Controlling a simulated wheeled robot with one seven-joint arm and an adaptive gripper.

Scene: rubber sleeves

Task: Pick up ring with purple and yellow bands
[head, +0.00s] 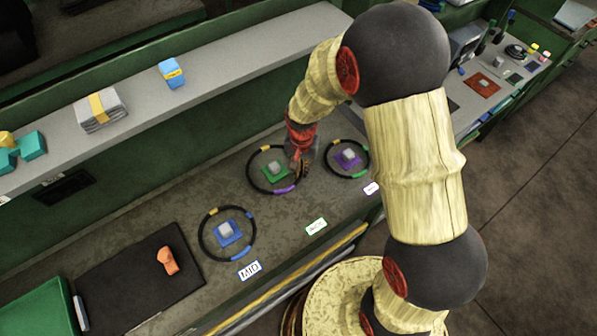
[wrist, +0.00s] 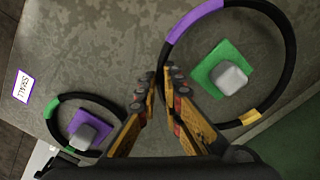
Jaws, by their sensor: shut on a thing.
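The ring with purple and yellow bands (head: 249,178) is black and surrounds a green square (head: 266,177) with a grey block (head: 276,168) on it. In the wrist view the ring (wrist: 290,60) shows its purple band at the top left and its yellow band at the lower right. My gripper (head: 300,166) is at the ring's right side in the head view. In the wrist view my gripper (wrist: 164,78) is shut on the ring's left edge. The fingers hide a little of the ring. Whether it is raised off the bench I cannot tell.
A ring with yellow and blue bands (head: 202,247) lies to the left around a blue square. A smaller ring with green and yellow bands (head: 327,160) lies to the right around a purple square. A black mat (head: 125,285) holds an orange object (head: 168,260). A shelf (head: 225,65) runs behind.

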